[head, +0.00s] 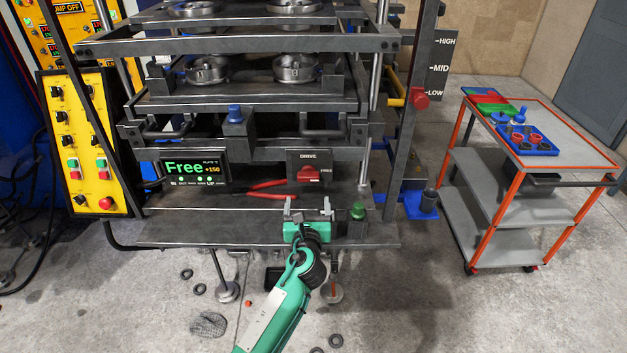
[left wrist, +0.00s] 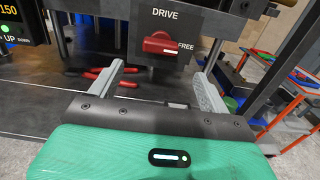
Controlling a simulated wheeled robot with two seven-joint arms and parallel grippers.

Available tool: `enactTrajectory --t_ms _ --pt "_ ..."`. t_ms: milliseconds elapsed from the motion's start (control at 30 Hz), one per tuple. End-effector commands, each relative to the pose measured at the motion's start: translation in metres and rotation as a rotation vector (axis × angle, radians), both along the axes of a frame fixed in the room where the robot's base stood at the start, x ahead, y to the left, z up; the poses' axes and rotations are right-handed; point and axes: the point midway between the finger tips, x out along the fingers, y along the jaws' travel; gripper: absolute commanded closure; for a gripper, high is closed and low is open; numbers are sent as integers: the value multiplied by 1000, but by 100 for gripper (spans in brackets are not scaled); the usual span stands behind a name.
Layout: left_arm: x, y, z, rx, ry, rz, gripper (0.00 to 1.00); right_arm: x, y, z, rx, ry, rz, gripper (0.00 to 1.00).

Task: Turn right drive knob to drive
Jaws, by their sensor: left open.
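The right drive knob (head: 309,174) is a red rotary knob on a dark plate marked DRIVE and FREE, on the front of the press. In the left wrist view the knob (left wrist: 161,44) lies roughly sideways, with a pale mark at its right end, beside the word FREE. My left gripper (head: 308,207) is open and empty, in front of and below the knob. In the left wrist view its two grey fingers (left wrist: 160,85) stand apart on either side below the plate, not touching the knob. My right gripper is not in view.
A display (head: 196,170) left of the knob reads Free +150. Red-handled pliers (head: 270,189) lie on the press shelf below. A green-topped item (head: 357,211) stands right of my gripper.

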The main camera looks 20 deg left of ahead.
Motion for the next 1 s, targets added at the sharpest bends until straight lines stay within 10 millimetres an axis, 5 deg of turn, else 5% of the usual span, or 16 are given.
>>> enactTrajectory --t_ms 500,1000 --pt "86 25 0 -2 0 -1 20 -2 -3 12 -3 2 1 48" --pt "98 28 -1 -3 1 -1 22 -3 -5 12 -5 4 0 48"
